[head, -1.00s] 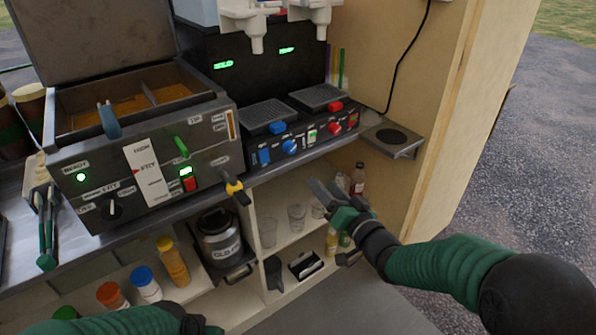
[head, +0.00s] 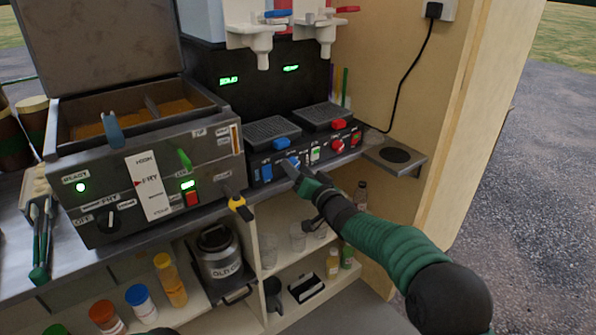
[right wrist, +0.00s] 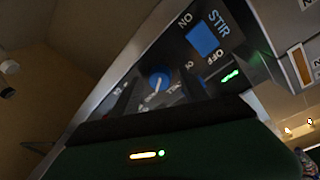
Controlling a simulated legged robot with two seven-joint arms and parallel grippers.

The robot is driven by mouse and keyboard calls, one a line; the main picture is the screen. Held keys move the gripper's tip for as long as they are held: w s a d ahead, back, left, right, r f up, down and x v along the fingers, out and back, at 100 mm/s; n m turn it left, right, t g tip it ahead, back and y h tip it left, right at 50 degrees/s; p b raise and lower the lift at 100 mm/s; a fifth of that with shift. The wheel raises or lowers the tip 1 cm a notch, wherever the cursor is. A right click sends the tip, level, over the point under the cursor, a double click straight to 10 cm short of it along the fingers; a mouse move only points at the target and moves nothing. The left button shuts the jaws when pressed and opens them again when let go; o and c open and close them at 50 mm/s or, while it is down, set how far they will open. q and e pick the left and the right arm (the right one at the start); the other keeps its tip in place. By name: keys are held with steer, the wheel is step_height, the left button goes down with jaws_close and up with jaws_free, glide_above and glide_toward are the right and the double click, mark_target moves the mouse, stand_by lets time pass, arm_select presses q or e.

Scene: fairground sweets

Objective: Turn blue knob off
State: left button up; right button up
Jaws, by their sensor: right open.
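The blue knob (head: 293,161) is on the dark front panel of the slush machine (head: 310,150). It also shows in the right wrist view (right wrist: 158,80), round with a pale pointer line and small labels around it. A blue STIR switch (right wrist: 203,39) with ON and OFF marks sits beside it; that switch is left of the knob in the head view (head: 266,172). My right gripper (head: 291,171) is open, its fingertips at the knob and partly covering it; I cannot tell whether they touch it. My left gripper is out of view.
A fryer (head: 140,175) with a green-lit display stands to the left. A yellow-tipped black handle (head: 240,206) sticks out near my right gripper. Red controls (head: 337,146) lie right of the knob. A small wall shelf (head: 397,155) is further right.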

steer(key=shift+d, duration=0.1)
jaws_close()
